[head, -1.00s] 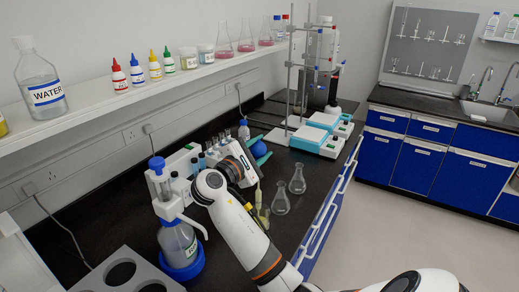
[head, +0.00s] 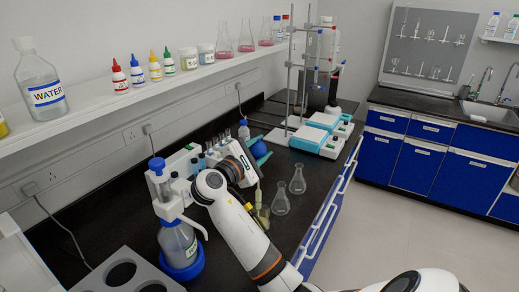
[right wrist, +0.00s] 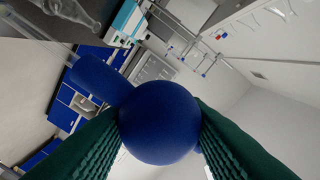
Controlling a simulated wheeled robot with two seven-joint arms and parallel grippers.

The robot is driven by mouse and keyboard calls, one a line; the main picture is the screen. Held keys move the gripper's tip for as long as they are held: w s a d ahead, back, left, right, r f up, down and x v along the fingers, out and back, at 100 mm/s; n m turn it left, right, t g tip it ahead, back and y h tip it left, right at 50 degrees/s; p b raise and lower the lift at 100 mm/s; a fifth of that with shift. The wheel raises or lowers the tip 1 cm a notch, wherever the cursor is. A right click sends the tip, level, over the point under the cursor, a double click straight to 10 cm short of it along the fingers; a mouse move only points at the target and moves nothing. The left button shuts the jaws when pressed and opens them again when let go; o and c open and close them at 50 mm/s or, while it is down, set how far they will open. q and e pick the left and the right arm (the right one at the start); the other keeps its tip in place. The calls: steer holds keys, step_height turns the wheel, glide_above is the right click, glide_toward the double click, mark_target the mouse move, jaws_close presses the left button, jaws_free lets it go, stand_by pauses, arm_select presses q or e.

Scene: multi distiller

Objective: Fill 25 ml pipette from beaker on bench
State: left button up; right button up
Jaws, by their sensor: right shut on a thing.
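My right gripper (head: 257,147) is shut on a blue pipette bulb (head: 260,150) above the black bench. In the right wrist view the round blue bulb (right wrist: 160,122) sits between my green ridged fingers, with another blue part behind it. Below the gripper, a slim pale yellow-green piece (head: 259,194) shows beside my arm, perhaps the pipette. A yellowish vessel (head: 263,213) stands at its lower end, partly hidden by my arm. I cannot tell whether this is the beaker or whether the tip is in it. My left gripper is not in view.
Two clear conical flasks (head: 280,202) (head: 298,181) stand just right of my arm. A dispenser bottle with a blue base (head: 180,246) stands left of it. White-and-blue stirrers (head: 322,135) and a metal stand are farther back. The bench's right front is clear.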

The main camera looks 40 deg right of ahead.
steer(key=shift+r+p, duration=5.55)
steer(key=shift+r, duration=0.35)
